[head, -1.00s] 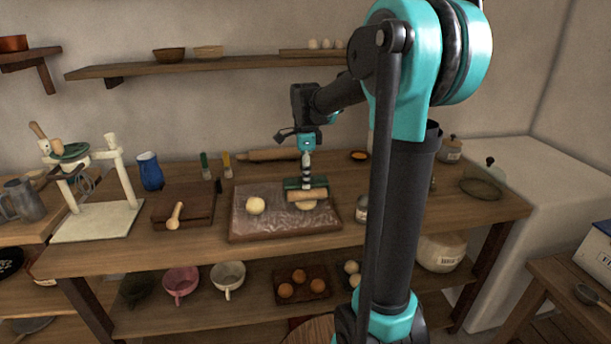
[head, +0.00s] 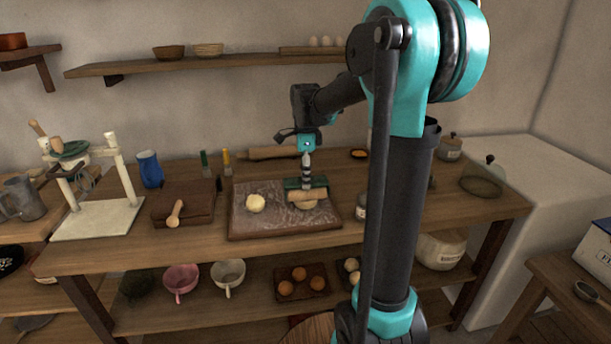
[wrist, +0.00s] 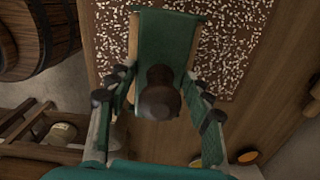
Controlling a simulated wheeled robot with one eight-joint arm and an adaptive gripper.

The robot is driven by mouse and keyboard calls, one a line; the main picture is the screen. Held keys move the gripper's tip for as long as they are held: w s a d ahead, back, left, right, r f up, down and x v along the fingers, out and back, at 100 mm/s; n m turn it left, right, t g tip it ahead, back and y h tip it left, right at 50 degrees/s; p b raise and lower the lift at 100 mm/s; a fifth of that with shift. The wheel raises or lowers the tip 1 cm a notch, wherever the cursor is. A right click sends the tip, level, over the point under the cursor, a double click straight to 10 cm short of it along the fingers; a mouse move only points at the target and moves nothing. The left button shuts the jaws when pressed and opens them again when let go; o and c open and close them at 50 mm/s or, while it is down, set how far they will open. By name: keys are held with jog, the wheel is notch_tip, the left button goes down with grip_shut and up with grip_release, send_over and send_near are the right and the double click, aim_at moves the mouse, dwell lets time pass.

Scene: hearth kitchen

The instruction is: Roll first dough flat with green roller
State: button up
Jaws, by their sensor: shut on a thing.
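My gripper (head: 307,180) is shut on the green roller (wrist: 165,35), which has a green holder and a pale wooden cylinder. In the head view the green roller (head: 306,188) sits low over the right part of the board (head: 240,222). A pale dough piece (head: 306,205) shows just below the cylinder and is partly hidden by it; I cannot tell how firmly they touch. A second round dough ball (head: 256,202) lies clear on the board's left part. In the wrist view the dough is hidden by the roller.
A dark wooden block with a wooden spoon (head: 174,214) is left of the board. A rolling pin (head: 272,153) lies behind it. A small jar (head: 361,206) stands close to the board's right edge. Cups and a tray of round items (head: 300,283) are on the lower shelf.

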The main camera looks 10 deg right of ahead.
jog(key=shift+f, duration=0.25)
dwell(0.4)
